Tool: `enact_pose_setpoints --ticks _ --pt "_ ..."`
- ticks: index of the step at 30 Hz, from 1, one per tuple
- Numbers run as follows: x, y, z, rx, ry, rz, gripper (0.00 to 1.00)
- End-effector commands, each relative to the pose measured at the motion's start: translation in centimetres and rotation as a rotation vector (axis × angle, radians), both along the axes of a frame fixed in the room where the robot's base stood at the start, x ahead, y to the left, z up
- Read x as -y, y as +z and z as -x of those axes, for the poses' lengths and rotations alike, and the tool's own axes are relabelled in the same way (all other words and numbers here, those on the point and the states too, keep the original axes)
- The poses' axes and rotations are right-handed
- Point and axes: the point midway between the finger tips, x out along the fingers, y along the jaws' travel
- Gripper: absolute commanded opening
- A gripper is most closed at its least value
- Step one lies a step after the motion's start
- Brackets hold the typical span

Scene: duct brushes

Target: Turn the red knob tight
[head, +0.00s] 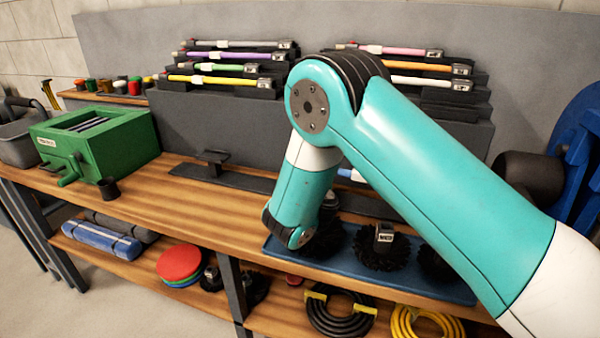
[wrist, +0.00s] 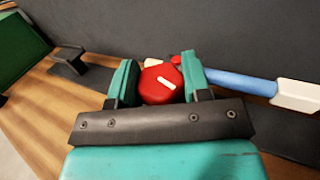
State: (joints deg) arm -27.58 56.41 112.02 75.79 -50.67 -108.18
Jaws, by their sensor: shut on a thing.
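The red knob (wrist: 160,84) shows in the wrist view, with a pale bar mark across its face. My gripper (wrist: 160,82) has one teal finger on each side of it and is shut on it. In the head view my teal arm reaches down over the bench, and the knob and the fingertips are hidden behind it. A blue rod (wrist: 240,82) with a white end piece lies just right of the knob in the wrist view. A small red part (wrist: 176,60) shows at the rod's near end, behind the knob.
A blue tray (head: 455,290) with several black round brushes lies below my arm. A stepped dark rack (head: 200,120) behind holds several coloured rods. A green box (head: 120,135) with a crank stands at the left. Hoses lie on the lower shelf.

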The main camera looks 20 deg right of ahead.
Motion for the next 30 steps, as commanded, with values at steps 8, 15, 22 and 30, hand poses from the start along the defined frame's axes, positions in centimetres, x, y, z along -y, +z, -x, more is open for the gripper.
enact_pose_setpoints --ticks 8,15,22,30 --pt "-0.35 -0.09 0.0 -0.002 -0.259 -0.002 0.2" --pt "-0.33 -0.59 0.0 0.0 -0.405 -0.004 0.2" --pt "-0.36 -0.79 -0.02 0.001 -0.496 -0.005 0.2" --pt "-0.38 -0.47 -0.02 -0.002 -0.56 -0.004 0.2"
